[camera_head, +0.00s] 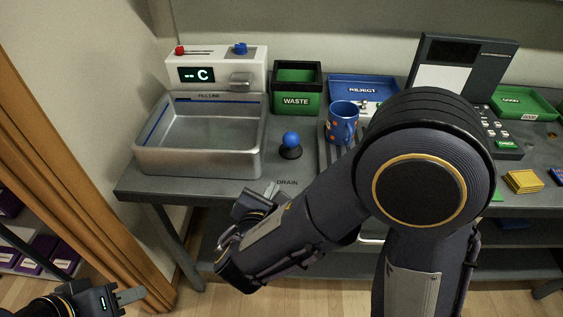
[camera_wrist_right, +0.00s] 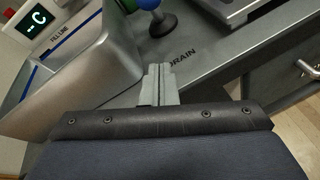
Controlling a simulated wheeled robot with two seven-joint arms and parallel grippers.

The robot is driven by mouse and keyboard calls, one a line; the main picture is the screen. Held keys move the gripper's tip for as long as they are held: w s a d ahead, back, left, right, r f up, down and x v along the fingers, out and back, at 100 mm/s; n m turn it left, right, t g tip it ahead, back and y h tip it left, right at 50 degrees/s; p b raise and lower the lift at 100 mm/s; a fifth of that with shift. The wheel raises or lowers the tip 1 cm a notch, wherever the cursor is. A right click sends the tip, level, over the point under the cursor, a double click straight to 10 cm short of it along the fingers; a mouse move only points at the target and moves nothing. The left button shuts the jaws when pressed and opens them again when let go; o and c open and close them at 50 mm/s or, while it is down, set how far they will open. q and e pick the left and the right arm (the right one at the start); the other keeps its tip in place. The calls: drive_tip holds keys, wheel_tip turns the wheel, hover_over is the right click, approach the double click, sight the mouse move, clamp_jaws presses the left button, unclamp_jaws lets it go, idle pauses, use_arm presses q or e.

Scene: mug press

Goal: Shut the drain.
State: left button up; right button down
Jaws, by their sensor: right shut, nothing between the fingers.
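The drain control is a short lever with a blue ball (camera_head: 291,139) on a dark round base, behind the DRAIN label (camera_head: 287,182) on the counter. It looks about upright; I cannot tell its setting. In the right wrist view the ball (camera_wrist_right: 148,4) is cut by the top edge. My right gripper (camera_head: 271,188) is shut and empty at the counter's front edge, in front of the lever and apart from it; its fingertips (camera_wrist_right: 158,72) also show in the wrist view. The metal basin (camera_head: 253,150) looks empty. My left gripper (camera_head: 130,296) is low at left, its opening unclear.
A white tap unit (camera_head: 258,62) with a display stands behind the basin. A green WASTE bin (camera_head: 297,101), a blue REJECT tray (camera_head: 375,88) and a blue spotted mug (camera_head: 341,124) stand behind and right. My right arm hides part of the counter.

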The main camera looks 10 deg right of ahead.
sight(291, 142)
drive_tip(key=shift+a+n+t, duration=0.3)
drive_tip(key=shift+a, duration=0.15)
drive_tip(key=x, duration=1)
drive_tip(key=shift+f, duration=0.1)
drive_tip(key=r+p, duration=0.1)
drive_tip(key=w+d+r+p, duration=0.1)
drive_tip(key=shift+d+r, duration=0.3)
drive_tip(key=shift+r, duration=0.1)
drive_tip(key=shift+w+d+r, duration=0.15)
drive_tip(key=shift+w+d, duration=0.05)
drive_tip(key=shift+w, duration=0.05)
drive_tip(key=shift+r, duration=0.1)
